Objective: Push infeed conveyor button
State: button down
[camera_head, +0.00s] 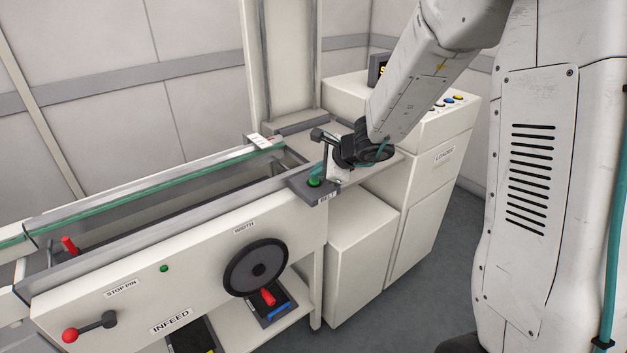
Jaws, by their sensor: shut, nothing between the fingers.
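The green button (314,182) sits on a small dark box (325,192) labelled BELT, at the right end of the conveyor marked INFEED (190,262). My gripper (328,173) is at the end of my arm, just right of the button, with its fingers shut and empty. The fingertips are close beside the button. I cannot tell whether they touch it. The gripper body hides part of the surface behind the box.
A black handwheel (256,267) marked WIDTH and a lever with a red knob (70,335) stick out from the conveyor front. A LOADER cabinet (428,180) with several coloured buttons stands behind my gripper. Grey floor (420,290) is open at the lower right.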

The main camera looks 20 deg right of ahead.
aim_at(318, 181)
jog(key=shift+r, duration=3.05)
